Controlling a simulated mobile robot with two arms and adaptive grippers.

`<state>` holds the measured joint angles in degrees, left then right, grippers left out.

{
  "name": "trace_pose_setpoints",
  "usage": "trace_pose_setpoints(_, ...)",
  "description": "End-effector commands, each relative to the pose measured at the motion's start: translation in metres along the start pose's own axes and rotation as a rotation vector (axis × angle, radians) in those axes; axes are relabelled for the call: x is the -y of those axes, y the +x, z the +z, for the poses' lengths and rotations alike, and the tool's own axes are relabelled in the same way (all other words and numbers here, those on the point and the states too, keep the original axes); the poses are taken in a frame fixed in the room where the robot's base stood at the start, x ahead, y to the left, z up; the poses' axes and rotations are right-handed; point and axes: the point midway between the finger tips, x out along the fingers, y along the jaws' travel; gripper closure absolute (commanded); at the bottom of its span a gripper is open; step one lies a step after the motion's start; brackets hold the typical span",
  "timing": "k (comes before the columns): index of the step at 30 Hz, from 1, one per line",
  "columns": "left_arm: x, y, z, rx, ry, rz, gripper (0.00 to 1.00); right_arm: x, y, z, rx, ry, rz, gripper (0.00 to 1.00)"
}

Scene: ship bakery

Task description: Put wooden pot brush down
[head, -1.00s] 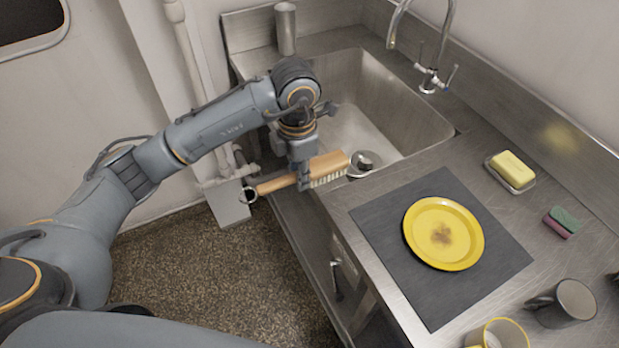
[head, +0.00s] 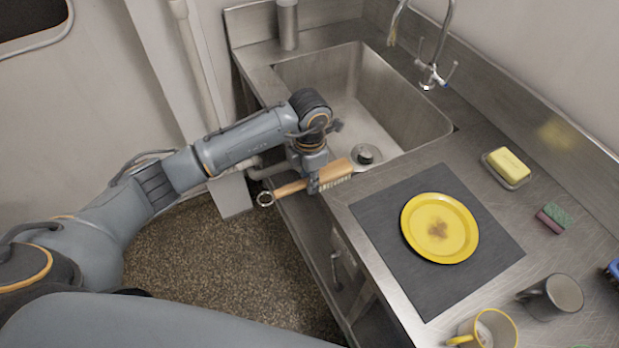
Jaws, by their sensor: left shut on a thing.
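The wooden pot brush (head: 337,170) has a light wood back, pale bristles facing down and a ring at its handle end. My left gripper (head: 313,184) is shut on it near where the handle meets the head. The brush is held near the front edge of the sink counter, its handle (head: 288,189) pointing left past the edge over the floor. Whether the bristles touch the counter, I cannot tell. My right gripper is not in view.
The sink basin (head: 395,95) lies behind the brush. A dark mat (head: 377,228) with a stained yellow plate (head: 440,228) is to the right. A metal cylinder (head: 288,25) stands at the back.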

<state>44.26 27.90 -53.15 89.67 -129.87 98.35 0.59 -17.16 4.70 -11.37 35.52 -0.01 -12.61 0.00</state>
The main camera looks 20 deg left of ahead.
Motion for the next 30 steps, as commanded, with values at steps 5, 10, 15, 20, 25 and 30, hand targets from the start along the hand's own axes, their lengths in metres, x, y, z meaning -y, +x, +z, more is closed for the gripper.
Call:
trace_pose_setpoints(5,0.0,0.0,0.0,0.0,0.0,0.0,0.58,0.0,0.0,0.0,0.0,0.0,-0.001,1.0)
trace_pose_setpoints(10,0.0,0.0,0.0,0.0,0.0,0.0,0.58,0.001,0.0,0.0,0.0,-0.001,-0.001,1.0)
trace_pose_setpoints(15,0.0,-0.005,0.0,0.001,-0.001,0.0,0.58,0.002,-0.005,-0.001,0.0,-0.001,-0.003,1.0)
trace_pose_setpoints(20,-0.002,-0.025,0.001,0.005,0.001,0.005,0.58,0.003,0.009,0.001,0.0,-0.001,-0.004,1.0)
trace_pose_setpoints(25,-0.002,-0.063,0.001,0.006,0.001,0.005,0.58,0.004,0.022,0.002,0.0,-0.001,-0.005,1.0)
trace_pose_setpoints(30,-0.001,-0.096,0.001,0.004,0.001,0.004,0.58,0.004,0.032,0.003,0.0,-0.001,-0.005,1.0)
